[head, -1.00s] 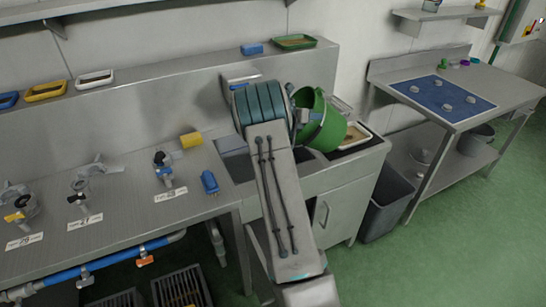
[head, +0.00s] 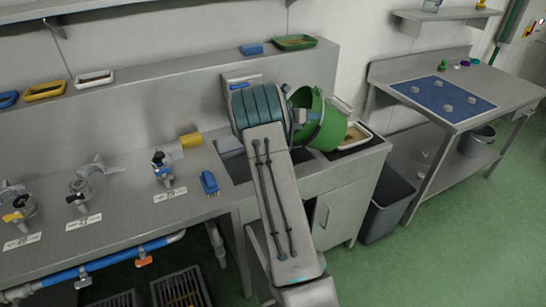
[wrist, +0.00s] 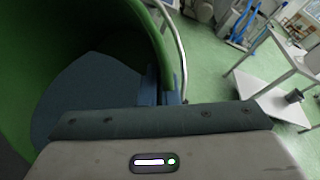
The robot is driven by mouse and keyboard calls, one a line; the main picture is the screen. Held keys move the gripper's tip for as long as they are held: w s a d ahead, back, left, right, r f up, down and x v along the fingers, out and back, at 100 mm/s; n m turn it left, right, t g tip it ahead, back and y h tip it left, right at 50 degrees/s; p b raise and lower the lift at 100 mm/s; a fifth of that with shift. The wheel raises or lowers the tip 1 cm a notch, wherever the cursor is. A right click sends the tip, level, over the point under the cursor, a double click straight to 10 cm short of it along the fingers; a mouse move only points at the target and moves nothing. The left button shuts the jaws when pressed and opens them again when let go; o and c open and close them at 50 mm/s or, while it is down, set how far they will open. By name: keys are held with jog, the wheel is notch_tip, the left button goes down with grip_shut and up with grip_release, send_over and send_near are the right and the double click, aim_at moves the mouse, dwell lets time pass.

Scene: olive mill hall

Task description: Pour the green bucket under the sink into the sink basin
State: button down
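The green bucket (head: 332,128) is held up over the right part of the steel sink unit and is strongly tilted. My gripper (head: 313,116) is shut on its rim and wall, with my arm partly in front. In the wrist view, the green bucket (wrist: 52,40) fills the left side, with a dark inside and a blue-grey surface that I cannot identify. A thin metal handle shows beside it. The sink basin (head: 238,168) shows as a dark opening left of my arm; the rest is hidden by arm and bucket. No stream of liquid is visible.
A steel counter (head: 120,215) with taps and a blue brush (head: 209,183) is left of the sink. A tray (head: 355,136) is right of the bucket. A grey bin (head: 386,205) and a steel table (head: 510,88) stand further right. The green floor there is clear.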

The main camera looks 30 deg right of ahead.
jog(key=shift+w+a+r+h+b, duration=0.2)
jog(key=shift+a+h+b, duration=0.3)
jog(key=shift+b, duration=0.35)
dwell(4.0)
jog(key=shift+w+a+f+h+b, duration=0.1)
jog(key=shift+a+f+h+b, duration=0.2)
jog(key=shift+b, duration=0.25)
dwell(2.6)
